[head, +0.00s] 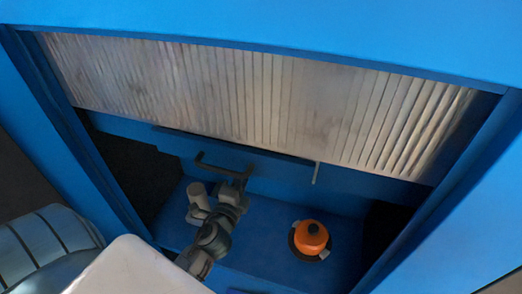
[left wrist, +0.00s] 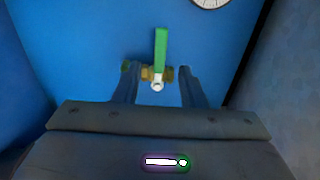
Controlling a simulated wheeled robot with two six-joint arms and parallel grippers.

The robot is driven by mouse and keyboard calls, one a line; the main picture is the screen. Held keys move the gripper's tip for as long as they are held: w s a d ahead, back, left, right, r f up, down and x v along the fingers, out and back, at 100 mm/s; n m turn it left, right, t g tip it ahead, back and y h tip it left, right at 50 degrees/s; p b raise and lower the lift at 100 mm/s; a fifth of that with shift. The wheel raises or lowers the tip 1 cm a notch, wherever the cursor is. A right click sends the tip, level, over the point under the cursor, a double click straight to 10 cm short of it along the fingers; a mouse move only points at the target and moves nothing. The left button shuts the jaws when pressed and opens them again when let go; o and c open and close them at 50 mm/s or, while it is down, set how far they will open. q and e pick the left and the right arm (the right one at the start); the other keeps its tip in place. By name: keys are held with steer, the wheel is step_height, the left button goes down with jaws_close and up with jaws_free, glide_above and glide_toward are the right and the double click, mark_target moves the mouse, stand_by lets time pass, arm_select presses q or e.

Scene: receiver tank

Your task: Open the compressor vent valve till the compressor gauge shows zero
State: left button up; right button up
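The vent valve has a green lever (left wrist: 161,50) standing upright on a brass body (left wrist: 149,73), mounted on a blue panel in the left wrist view. Its pale round end (left wrist: 157,86) faces me. My left gripper (left wrist: 156,72) is open, with one finger on each side of the valve body; I cannot tell whether either finger touches it. A white-faced gauge (left wrist: 210,2) is cut off at the top right, and its needle reading cannot be made out. In the head view my left gripper (head: 226,161) is by the blue panel, and the valve cannot be made out there. My right gripper is not in view.
An orange rounded fitting (head: 311,236) sits on the blue shelf (head: 270,215) right of my arm. A small pale cylinder (head: 198,194) stands left of my arm. A ribbed translucent shutter (head: 260,95) spans the opening above, with blue frame posts (head: 440,235) at the sides.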

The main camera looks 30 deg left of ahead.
arm_select(q)
steer(key=p+x, duration=0.3)
steer(key=x, duration=0.7)
steer(key=shift+w, duration=0.15)
steer(key=shift+a, duration=0.15)
jaws_close()
